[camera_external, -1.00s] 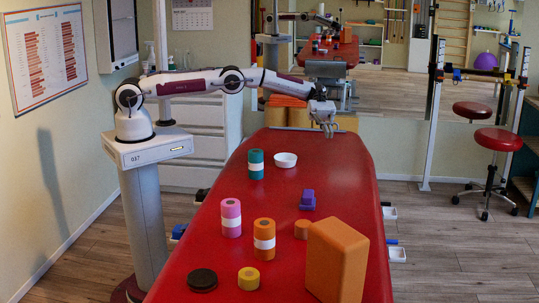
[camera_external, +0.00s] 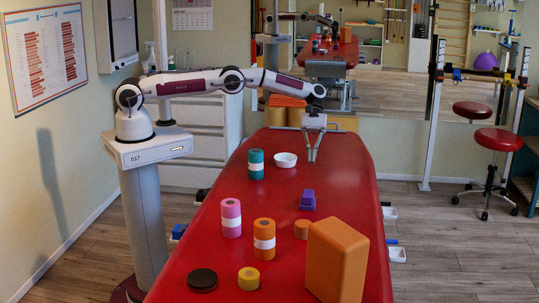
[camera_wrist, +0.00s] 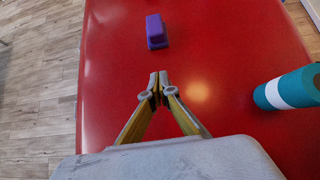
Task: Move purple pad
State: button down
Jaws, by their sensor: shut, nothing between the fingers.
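The purple pad (camera_external: 307,200) is a small stepped block on the red table (camera_external: 330,175), near its middle. It also shows in the wrist view (camera_wrist: 156,31), at the top, beyond my fingertips. My gripper (camera_external: 311,158) hangs above the far part of the table, apart from the pad, to the right of the white bowl. In the wrist view my gripper (camera_wrist: 158,82) has its fingertips together with nothing between them, pointing toward the pad.
A teal roll (camera_external: 256,164) and a white bowl (camera_external: 286,160) stand at the back left. Pink (camera_external: 231,218) and orange (camera_external: 264,239) rolls, a small orange piece (camera_external: 301,229) and a large orange block (camera_external: 337,262) stand in front. A black disc (camera_external: 202,280) and yellow roll (camera_external: 248,278) sit nearest.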

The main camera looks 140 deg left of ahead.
aim_at(309, 193)
jog(key=shift+w+d+f, duration=0.1)
jog(key=x, duration=0.9)
jog(key=shift+w+d+f, duration=0.2)
jog(key=shift+w+d, duration=0.6)
jog(key=shift+w, duration=0.05)
jog(key=shift+w+d, duration=0.75)
jog(key=shift+w, duration=0.05)
jog(key=shift+w+d, duration=2.4)
jog(key=shift+w, duration=0.1)
